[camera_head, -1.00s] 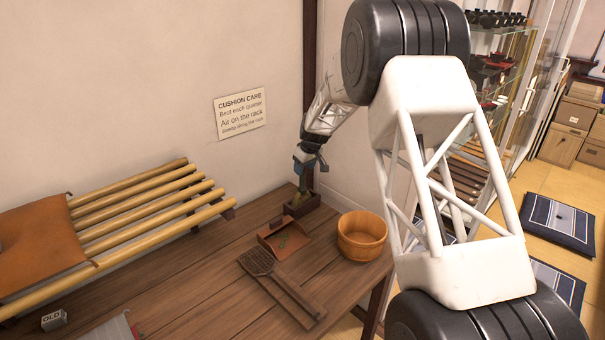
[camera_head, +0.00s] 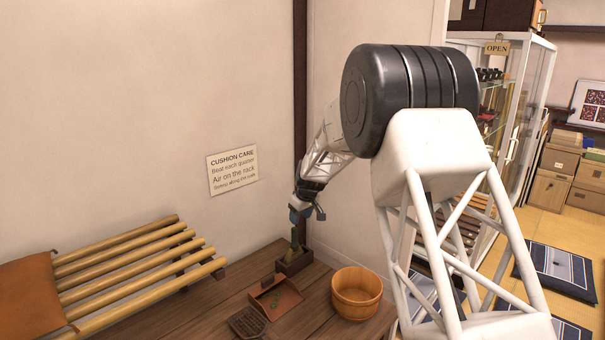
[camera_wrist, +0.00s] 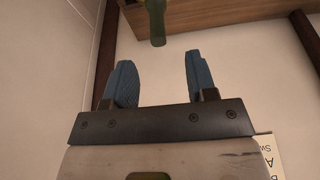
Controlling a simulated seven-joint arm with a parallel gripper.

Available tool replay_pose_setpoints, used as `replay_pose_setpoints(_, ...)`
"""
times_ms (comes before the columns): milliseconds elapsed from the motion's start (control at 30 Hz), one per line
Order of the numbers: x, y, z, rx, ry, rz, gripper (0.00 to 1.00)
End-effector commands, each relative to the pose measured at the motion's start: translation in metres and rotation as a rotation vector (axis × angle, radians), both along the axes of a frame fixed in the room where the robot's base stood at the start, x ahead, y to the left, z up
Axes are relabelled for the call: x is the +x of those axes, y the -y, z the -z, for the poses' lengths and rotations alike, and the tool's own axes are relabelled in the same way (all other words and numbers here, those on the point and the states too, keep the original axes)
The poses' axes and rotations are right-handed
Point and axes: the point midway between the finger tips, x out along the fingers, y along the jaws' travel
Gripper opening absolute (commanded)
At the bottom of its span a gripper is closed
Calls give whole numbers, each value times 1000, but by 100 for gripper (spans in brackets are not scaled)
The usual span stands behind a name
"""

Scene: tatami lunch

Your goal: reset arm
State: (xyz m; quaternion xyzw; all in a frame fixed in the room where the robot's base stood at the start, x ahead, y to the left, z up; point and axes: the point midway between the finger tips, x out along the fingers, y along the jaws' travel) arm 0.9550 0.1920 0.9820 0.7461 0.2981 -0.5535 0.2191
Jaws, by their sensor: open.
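My gripper (camera_head: 304,213) hangs over the back corner of the wooden table (camera_head: 190,316). In the wrist view my gripper (camera_wrist: 158,82) has its two blue fingers apart with nothing between them. A green handle (camera_wrist: 156,22) shows beyond the fingertips, apart from them. In the head view that green-handled tool (camera_head: 295,243) stands upright in a small dark wooden box (camera_head: 294,263), just below my gripper.
A dustpan (camera_head: 275,297), a woven beater (camera_head: 248,321) and a wooden tub (camera_head: 356,292) are on the table. A bamboo rack (camera_head: 140,260) with an orange cushion (camera_head: 28,292) stands at left. A wall sign (camera_head: 232,170) hangs behind. Glass shelves (camera_head: 500,110) stand at right.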

Motion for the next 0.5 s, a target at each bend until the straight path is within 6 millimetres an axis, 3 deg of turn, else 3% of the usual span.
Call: replay_pose_setpoints(500,-103,52,-93,-3,-18,137,52)
